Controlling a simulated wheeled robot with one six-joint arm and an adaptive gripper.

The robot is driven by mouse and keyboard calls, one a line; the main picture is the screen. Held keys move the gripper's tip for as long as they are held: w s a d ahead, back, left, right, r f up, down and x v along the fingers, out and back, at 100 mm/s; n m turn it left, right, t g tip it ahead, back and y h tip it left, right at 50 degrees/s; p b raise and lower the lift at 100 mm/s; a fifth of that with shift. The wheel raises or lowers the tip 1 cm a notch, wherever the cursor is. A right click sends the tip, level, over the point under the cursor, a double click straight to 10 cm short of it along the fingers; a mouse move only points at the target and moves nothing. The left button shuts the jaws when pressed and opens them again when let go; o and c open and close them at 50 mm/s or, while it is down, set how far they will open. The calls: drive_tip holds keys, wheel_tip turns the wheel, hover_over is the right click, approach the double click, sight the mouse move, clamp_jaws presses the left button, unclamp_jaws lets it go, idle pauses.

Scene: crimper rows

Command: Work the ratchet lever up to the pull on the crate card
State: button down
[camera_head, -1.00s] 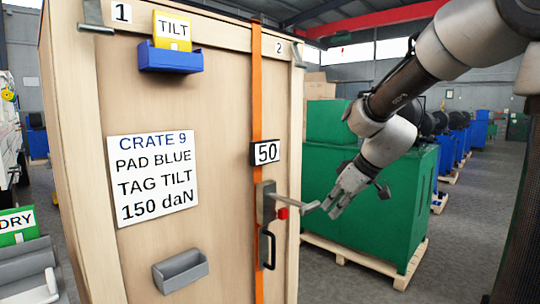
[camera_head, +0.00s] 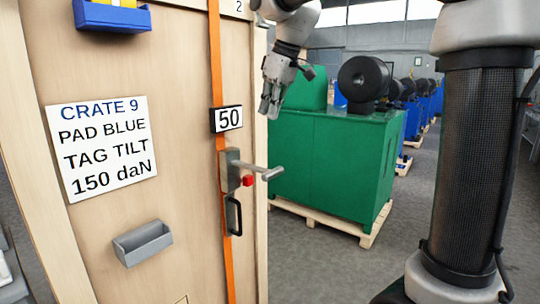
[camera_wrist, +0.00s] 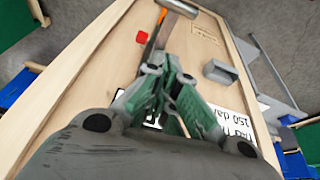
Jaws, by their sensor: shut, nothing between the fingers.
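The ratchet (camera_head: 229,172) is a grey metal body on the orange strap (camera_head: 215,70) down the crate front. Its lever (camera_head: 262,173) sticks out to the right with a thick round end, and a red button (camera_head: 248,181) sits beside it. The lever end also shows at the top of the wrist view (camera_wrist: 178,6). A tension display (camera_head: 228,119) above it reads 50. The crate card (camera_head: 100,147) says crate 9, pad blue, tag tilt, 150 daN. My gripper (camera_head: 270,106) is shut and empty, above the lever and apart from it.
A grey bin (camera_head: 142,242) and a blue holder (camera_head: 113,17) with a yellow tag are on the crate (camera_head: 85,225). A black handle (camera_head: 234,215) is below the ratchet. A green machine (camera_head: 330,165) on a pallet stands behind at right. Grey floor between is clear.

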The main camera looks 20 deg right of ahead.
drive_tip(key=shift+s+d+f+m, duration=0.15)
drive_tip(key=shift+s+m, duration=0.3)
drive_tip(key=shift+m, duration=0.05)
drive_tip(key=shift+f, duration=0.15)
hover_over(265, 170)
drive_tip(key=f, duration=0.9)
drive_tip(key=shift+w+f, duration=0.4)
drive_tip(key=f, duration=0.1)
drive_tip(key=s+f, duration=0.1)
drive_tip(key=shift+s+d+f, duration=0.1)
drive_tip(key=shift+d+f, duration=0.2)
drive_tip(key=shift+f, duration=0.05)
drive_tip(key=shift+s+f, duration=0.1)
drive_tip(key=shift+f, duration=0.1)
drive_tip(key=shift+d+f, duration=0.1)
